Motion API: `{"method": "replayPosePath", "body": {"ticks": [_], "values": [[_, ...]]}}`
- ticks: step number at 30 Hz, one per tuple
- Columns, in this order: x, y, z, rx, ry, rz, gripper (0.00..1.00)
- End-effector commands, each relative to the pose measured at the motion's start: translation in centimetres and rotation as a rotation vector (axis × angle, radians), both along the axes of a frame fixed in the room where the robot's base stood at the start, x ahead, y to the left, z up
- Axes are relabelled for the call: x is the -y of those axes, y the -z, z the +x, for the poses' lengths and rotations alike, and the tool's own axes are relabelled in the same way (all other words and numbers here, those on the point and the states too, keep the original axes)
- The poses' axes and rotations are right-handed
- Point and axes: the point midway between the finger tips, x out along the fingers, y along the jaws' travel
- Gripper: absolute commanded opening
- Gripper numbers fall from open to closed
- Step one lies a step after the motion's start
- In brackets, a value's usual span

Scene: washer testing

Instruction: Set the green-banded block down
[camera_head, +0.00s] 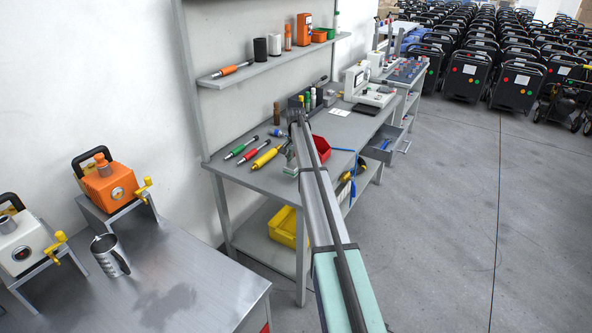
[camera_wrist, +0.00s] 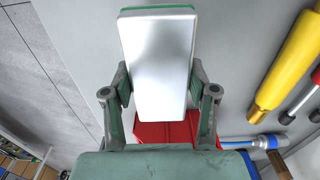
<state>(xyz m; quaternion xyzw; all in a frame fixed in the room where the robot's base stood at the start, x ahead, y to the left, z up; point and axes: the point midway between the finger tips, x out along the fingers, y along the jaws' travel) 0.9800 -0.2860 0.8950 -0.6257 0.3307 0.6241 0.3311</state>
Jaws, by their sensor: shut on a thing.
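The block (camera_wrist: 158,58) shows in the wrist view as a pale, glossy slab with green along its edges. My gripper (camera_wrist: 159,88) is shut on it, with one finger at each long side. In the head view my gripper (camera_head: 291,155) is partly hidden by my arm, over the front part of the grey workbench (camera_head: 240,174). A small grey-green piece of the block (camera_head: 290,171) shows below it, close to the bench top. I cannot tell whether the block touches the bench.
A red bin (camera_head: 322,149) stands just right of my arm; it also shows in the wrist view (camera_wrist: 165,133). A yellow tool (camera_head: 266,157), a red one (camera_head: 254,149) and a green one (camera_head: 241,148) lie to the left. A shelf (camera_head: 270,59) hangs above.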

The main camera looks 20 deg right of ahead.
Motion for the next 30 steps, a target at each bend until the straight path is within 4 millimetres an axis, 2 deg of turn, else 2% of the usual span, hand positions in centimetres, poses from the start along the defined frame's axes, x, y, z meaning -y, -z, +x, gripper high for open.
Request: {"method": "replayPosePath", "body": {"ticks": [9,20,21,22,23,30], "values": [[0.0,3.5,0.0,-0.001,0.0,0.0,0.0],[0.0,3.9,0.0,0.0,0.0,0.0,0.0],[0.0,4.0,0.0,-0.001,0.0,0.0,0.65],[0.0,3.9,0.0,-0.001,0.0,0.0,0.75],[0.0,3.9,0.0,-0.001,0.0,0.0,0.83],[0.0,3.9,0.0,-0.001,0.0,0.0,0.83]]}}
